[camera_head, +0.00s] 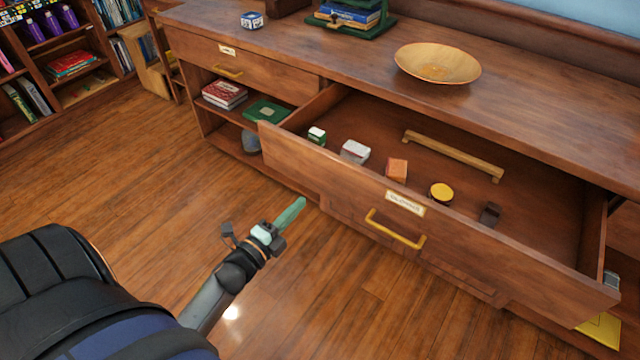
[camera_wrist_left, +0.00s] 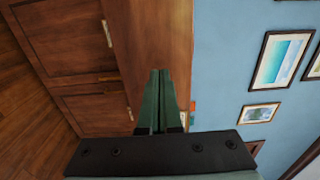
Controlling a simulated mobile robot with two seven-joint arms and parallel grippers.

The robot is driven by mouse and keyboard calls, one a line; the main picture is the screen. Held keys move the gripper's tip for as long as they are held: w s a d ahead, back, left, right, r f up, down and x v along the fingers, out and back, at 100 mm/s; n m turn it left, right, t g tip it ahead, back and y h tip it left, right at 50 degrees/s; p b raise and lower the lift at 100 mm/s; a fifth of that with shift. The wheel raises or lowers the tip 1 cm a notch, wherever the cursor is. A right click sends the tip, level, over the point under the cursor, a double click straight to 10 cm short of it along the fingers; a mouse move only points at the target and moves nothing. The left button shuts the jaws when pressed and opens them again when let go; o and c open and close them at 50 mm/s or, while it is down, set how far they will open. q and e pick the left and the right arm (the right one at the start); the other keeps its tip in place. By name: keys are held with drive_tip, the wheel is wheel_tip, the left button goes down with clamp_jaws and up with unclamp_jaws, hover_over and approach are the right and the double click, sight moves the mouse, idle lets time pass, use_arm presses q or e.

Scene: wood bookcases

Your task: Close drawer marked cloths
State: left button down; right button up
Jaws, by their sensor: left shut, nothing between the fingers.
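A wide wooden drawer (camera_head: 330,185) in the long cabinet is pulled far open. Its front carries a pale label (camera_head: 405,203), too blurred to read surely, and a brass bar handle (camera_head: 395,229). Inside lie several small boxes, a round yellow-topped tin (camera_head: 441,193) and a wooden bar (camera_head: 452,155). A second drawer (camera_head: 240,68) at the upper left is shut and has its own small label. My left gripper (camera_head: 291,214) is shut and empty, in front of the open drawer's left part, apart from it. Its green fingers also show in the left wrist view (camera_wrist_left: 159,100). My right gripper is not seen.
A wooden bowl (camera_head: 437,64) and a green book stand (camera_head: 348,22) rest on the cabinet top. Open shelves below hold books and a green box (camera_head: 267,113). The wooden floor (camera_head: 150,170) in front is clear. The wrist view shows framed pictures (camera_wrist_left: 283,60) on a blue wall.

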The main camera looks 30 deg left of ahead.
sight(327, 175)
use_arm(q)
drive_tip(key=w, duration=0.8)
drive_tip(key=shift+w+d+b, duration=0.15)
drive_tip(key=shift+w+b, duration=0.15)
drive_tip(key=shift+b, duration=0.05)
drive_tip(key=shift+w, duration=0.35)
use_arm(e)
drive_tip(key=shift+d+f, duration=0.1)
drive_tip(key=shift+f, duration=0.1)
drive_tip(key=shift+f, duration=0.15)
